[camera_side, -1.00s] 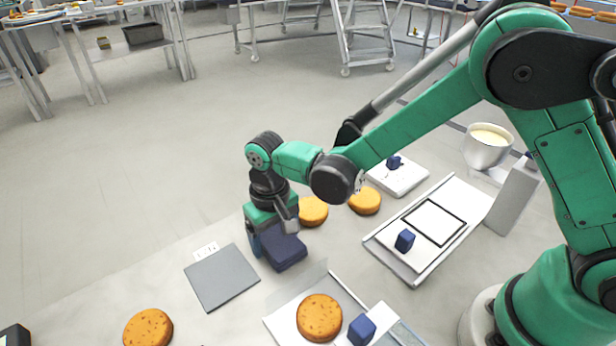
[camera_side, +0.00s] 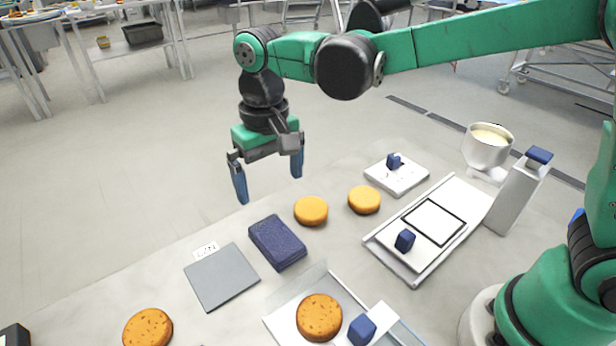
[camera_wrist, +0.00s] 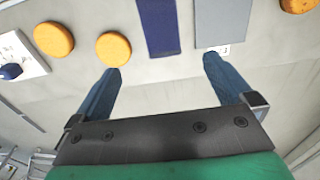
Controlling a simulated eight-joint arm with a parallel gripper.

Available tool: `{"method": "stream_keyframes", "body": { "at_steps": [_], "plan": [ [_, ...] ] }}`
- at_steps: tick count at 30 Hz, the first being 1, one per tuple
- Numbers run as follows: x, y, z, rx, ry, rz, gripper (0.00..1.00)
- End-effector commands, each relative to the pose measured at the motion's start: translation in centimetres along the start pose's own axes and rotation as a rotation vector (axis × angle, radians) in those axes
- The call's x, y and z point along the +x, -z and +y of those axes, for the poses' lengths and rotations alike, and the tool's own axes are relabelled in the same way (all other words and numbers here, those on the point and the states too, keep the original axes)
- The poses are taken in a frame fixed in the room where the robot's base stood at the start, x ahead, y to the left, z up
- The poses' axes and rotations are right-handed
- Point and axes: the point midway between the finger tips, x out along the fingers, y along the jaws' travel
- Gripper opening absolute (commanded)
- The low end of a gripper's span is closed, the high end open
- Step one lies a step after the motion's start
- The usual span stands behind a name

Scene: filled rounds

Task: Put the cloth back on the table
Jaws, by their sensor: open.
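The cloth (camera_side: 277,242) is a dark blue folded block lying flat on the pale table (camera_side: 130,290), just right of a grey square mat (camera_side: 221,277) and apart from it. My gripper (camera_side: 269,183) is open and empty, raised above and behind the cloth with its blue fingers pointing down. In the wrist view the cloth (camera_wrist: 159,24) shows at the top, beyond the open fingers of my gripper (camera_wrist: 160,76). The grey mat (camera_wrist: 222,22) is beside it there, and its far end is cut off by the frame.
Two orange-brown rounds (camera_side: 311,211) (camera_side: 364,200) lie right of the cloth. Another round (camera_side: 319,317) sits on a tray in front, and one (camera_side: 148,328) lies at the lower left.

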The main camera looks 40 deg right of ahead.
Motion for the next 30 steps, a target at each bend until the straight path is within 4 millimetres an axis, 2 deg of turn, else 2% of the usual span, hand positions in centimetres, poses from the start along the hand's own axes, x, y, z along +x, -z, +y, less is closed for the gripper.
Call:
{"method": "stream_keyframes", "body": {
  "at_steps": [5, 9, 15, 21, 30],
  "plan": [
    [-1.8, -1.1, 3.3, 0.007, 0.033, 0.104, 1.00],
    [-3.0, -3.1, 7.1, 0.008, 0.055, 0.256, 1.00],
    [-2.8, -6.2, 11.4, 0.006, 0.039, 0.466, 1.00],
    [-1.9, -7.8, 13.4, 0.001, 0.005, 0.587, 1.00],
    [-1.7, -8.1, 13.8, -0.002, -0.004, 0.612, 1.00]
  ]
}}
